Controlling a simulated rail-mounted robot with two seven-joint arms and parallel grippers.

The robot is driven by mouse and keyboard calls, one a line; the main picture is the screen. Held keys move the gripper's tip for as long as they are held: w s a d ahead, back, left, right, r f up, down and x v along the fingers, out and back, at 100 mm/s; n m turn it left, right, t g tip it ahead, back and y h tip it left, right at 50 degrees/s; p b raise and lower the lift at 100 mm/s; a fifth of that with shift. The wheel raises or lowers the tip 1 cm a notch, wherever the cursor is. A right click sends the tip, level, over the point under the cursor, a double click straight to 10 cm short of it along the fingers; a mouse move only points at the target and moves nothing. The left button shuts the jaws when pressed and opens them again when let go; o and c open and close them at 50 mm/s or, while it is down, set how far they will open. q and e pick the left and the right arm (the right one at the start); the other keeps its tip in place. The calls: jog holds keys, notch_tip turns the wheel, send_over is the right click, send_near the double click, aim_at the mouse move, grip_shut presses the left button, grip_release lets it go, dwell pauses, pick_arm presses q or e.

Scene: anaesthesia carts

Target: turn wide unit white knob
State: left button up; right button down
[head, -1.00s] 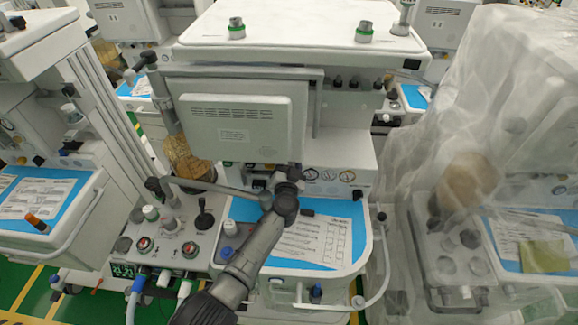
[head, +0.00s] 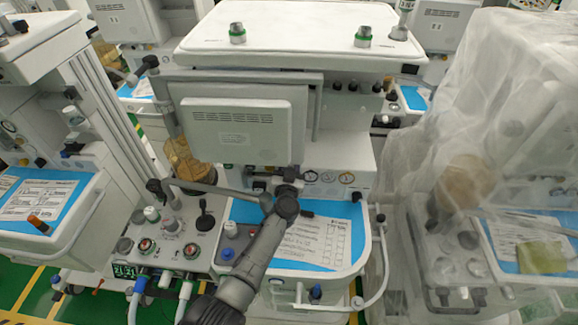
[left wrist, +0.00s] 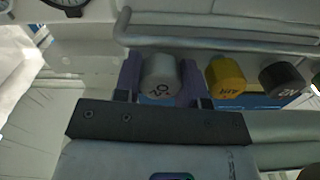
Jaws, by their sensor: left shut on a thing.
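The white knob (left wrist: 160,72), a pale grey-white cylinder with dark lettering on its end face, shows in the left wrist view. My left gripper (left wrist: 161,80) has its purple fingers on either side of this knob and is shut on it. A yellow knob (left wrist: 226,76) and a dark grey knob (left wrist: 281,78) stand in a row to its right. In the head view my left arm reaches up to the middle cart's front below the monitor; the fingers and the white knob cannot be made out there. My right gripper is in neither current view.
A horizontal rail (left wrist: 220,35) runs just above the knobs. The middle cart carries a grey monitor (head: 238,125) and a blue worktop (head: 345,238) with a paper sheet. A plastic-draped cart (head: 440,150) stands close on the right, and another cart (head: 85,215) on the left.

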pick_arm(q)
jog(key=shift+n, duration=0.3)
jog(key=o, duration=0.7)
jog(key=shift+c, duration=0.2)
jog(key=shift+s+r+p, duration=0.1)
jog(key=shift+s+p, duration=0.05)
jog(key=shift+p, duration=0.2)
jog(key=s+a+p, duration=0.1)
jog(key=s+p, duration=1.1)
jog(key=s, duration=0.1)
jog(key=shift+s+p, duration=0.25)
jog(key=shift+p, duration=0.15)
